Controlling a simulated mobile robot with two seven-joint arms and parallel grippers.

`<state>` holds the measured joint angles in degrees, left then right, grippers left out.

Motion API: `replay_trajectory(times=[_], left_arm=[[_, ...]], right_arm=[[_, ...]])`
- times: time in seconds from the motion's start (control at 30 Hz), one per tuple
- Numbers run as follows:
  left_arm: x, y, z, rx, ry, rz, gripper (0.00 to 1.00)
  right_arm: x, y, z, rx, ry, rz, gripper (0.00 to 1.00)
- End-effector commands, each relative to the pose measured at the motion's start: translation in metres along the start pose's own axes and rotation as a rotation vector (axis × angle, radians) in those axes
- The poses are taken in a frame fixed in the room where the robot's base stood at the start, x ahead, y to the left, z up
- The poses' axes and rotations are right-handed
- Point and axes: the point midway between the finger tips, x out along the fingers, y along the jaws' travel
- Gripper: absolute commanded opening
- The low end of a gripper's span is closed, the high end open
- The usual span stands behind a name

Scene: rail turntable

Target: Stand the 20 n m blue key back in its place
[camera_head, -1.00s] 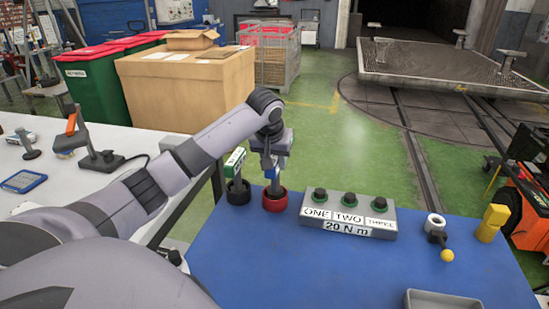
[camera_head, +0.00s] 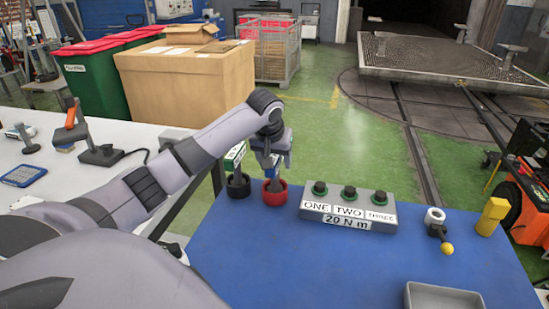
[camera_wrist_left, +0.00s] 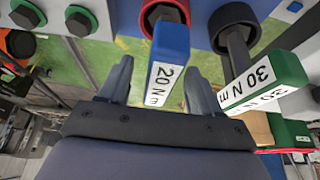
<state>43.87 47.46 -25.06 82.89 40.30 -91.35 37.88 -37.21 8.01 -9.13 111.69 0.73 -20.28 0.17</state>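The blue key (camera_wrist_left: 168,62), labelled 20 N m, stands with its dark shaft in the red-rimmed holder (camera_wrist_left: 163,12). In the head view this red holder (camera_head: 275,193) is at the back left of the blue table. My left gripper (camera_head: 272,163) is above it. In the wrist view the fingers of my left gripper (camera_wrist_left: 158,85) are open on either side of the blue handle, with gaps visible. A green 30 N m key (camera_wrist_left: 262,80) stands in the black holder (camera_head: 238,188) beside it. My right gripper is not in view.
A grey block (camera_head: 348,210) with green-ringed bolts, labelled ONE, TWO, THREE and 20 N m, sits right of the holders. A lever with a yellow ball (camera_head: 446,248), a yellow piece (camera_head: 492,216) and a grey tray (camera_head: 443,297) are farther right. The blue tabletop's middle is clear.

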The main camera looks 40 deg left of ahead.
Motion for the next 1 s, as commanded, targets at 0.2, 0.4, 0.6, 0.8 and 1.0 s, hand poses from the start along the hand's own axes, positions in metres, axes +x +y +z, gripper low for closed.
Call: replay_trajectory(times=[0.2, 0.4, 0.6, 0.8, 1.0], left_arm=[[-0.015, 0.0, 0.0, 0.001, 0.001, 0.001, 0.64], [-0.049, 0.0, -0.001, 0.001, 0.004, 0.001, 0.64], [-0.069, 0.0, 0.0, -0.001, 0.002, 0.001, 0.64], [-0.072, 0.0, 0.0, -0.001, 0.001, 0.0, 0.64], [-0.072, 0.0, 0.0, -0.001, 0.001, 0.0, 0.64]], right_arm=[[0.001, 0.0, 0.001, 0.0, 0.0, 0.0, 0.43], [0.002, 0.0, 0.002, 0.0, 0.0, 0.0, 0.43], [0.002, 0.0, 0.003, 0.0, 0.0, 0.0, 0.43], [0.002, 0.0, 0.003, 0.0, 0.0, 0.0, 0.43], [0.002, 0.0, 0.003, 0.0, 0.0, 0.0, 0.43]])
